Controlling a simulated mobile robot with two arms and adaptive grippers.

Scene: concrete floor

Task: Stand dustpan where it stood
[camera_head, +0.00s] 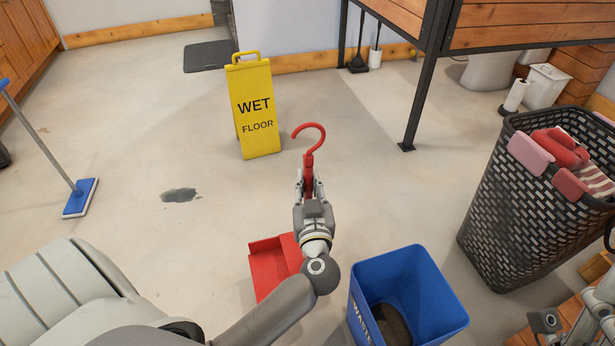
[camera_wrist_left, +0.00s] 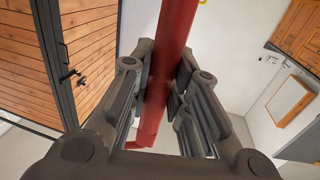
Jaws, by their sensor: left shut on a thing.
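The red dustpan (camera_head: 270,268) has a long upright handle with a hook (camera_head: 311,137) at its top. Its pan is low, left of the blue waste bin, and partly hidden by my left arm. My left gripper (camera_head: 308,180) is shut on the handle just below the hook. In the left wrist view the red handle (camera_wrist_left: 166,70) runs between the two fingers (camera_wrist_left: 162,90). I cannot tell whether the pan touches the floor. Part of my right arm shows at the lower right; its fingertips are not clearly visible.
A blue waste bin (camera_head: 425,290) stands close right of the dustpan. A yellow wet floor sign (camera_head: 257,105) stands behind it, and a dark puddle (camera_head: 180,195) lies to the left. A blue mop (camera_head: 80,198) is at far left. A black laundry basket (camera_head: 520,215) stands right.

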